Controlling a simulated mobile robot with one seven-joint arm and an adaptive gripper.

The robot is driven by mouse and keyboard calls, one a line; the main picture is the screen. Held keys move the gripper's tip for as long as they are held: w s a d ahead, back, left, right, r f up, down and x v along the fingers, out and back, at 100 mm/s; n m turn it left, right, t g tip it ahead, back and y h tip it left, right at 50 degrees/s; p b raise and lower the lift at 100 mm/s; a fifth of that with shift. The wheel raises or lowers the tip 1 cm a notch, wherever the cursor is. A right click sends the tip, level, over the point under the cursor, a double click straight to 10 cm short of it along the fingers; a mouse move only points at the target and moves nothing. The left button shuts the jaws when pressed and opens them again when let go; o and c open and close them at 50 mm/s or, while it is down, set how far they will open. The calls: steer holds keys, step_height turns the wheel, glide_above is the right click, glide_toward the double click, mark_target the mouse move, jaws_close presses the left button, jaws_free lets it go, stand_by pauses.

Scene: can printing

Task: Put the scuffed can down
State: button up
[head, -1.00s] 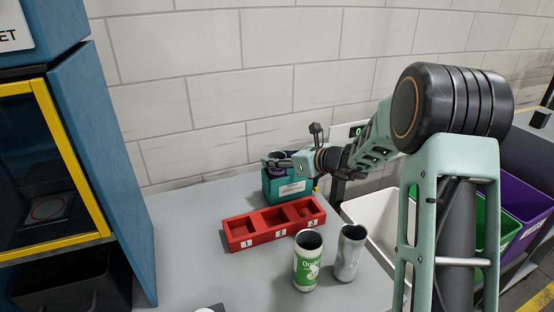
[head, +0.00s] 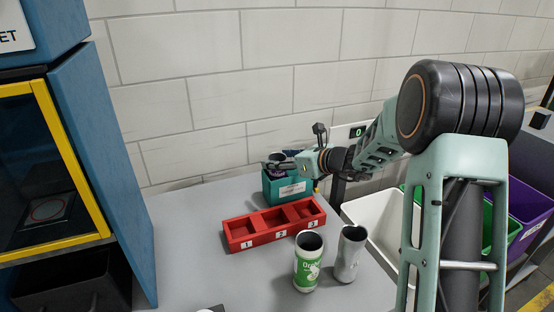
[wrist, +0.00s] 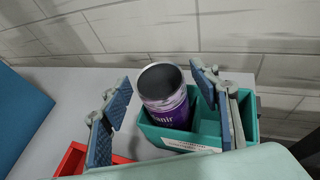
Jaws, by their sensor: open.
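A purple can (wrist: 172,113) with a pale, worn-looking band near its open top stands in a compartment of the teal holder (head: 292,190), against its left end in the wrist view. It looks upright or nearly so. I take it for the scuffed can. My gripper (wrist: 160,80) is open, with one blue-padded finger on each side of the can and gaps visible between pads and can. In the head view my gripper (head: 285,163) is at the holder's top and hides part of the can. The holder also shows in the wrist view (wrist: 210,128).
A red tray (head: 247,243) with numbered compartments lies in front of the holder, its wells empty. A green-and-white can (head: 307,270) and a plain silver can (head: 348,260) stand nearer. A blue cabinet is left, a white bin (head: 372,222) right, the wall behind.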

steer(key=v, duration=1.1)
steer(key=shift+f, duration=0.1)
